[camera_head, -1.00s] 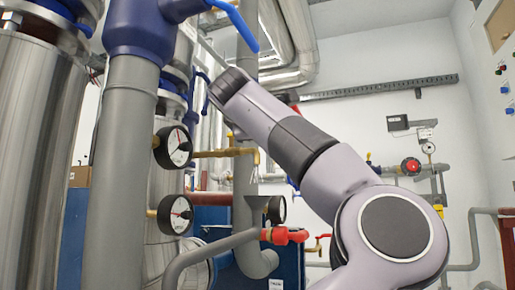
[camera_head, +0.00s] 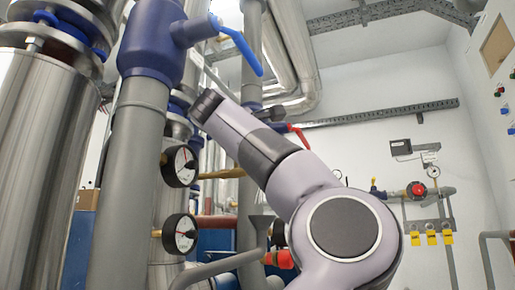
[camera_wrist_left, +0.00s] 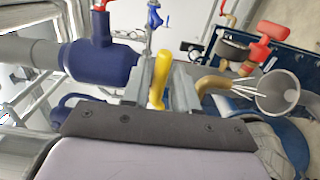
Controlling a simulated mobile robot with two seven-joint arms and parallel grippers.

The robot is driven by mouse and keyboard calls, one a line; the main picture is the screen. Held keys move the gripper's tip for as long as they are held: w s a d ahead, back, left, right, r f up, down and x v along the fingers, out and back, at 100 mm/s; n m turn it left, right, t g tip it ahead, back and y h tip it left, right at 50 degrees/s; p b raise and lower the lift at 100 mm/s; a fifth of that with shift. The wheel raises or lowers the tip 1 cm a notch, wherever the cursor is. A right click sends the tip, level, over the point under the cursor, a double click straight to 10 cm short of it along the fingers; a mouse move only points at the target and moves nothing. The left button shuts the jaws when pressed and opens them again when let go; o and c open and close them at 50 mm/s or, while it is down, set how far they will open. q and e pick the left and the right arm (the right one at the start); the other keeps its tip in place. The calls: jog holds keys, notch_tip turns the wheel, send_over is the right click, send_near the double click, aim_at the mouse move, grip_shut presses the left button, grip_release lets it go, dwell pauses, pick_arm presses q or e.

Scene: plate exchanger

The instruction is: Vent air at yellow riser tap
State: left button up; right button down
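The yellow tap handle (camera_wrist_left: 160,80) stands between the two grey fingers of my left gripper (camera_wrist_left: 165,85) in the left wrist view. The fingers are very close to it on both sides; whether they press on it is unclear. A brass outlet pipe (camera_wrist_left: 212,82) bends from beside the fingers towards a grey funnel (camera_wrist_left: 277,92). In the head view the funnel (camera_head: 258,226) sits below a brass pipe (camera_head: 222,173). One of my arms crosses the middle of that view and hides the tap and gripper. My right gripper does not show.
Two round gauges (camera_head: 180,166) and (camera_head: 180,233) stand beside the grey riser (camera_head: 125,185). A blue valve with a lever (camera_head: 240,50) is above. A red handle (camera_head: 280,259) is below the funnel. Clear white wall (camera_head: 350,90) lies at right.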

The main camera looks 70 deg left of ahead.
pick_arm(q)
jog(key=shift+o, duration=0.6)
jog(key=v, duration=0.7)
jog(key=shift+d, duration=0.1)
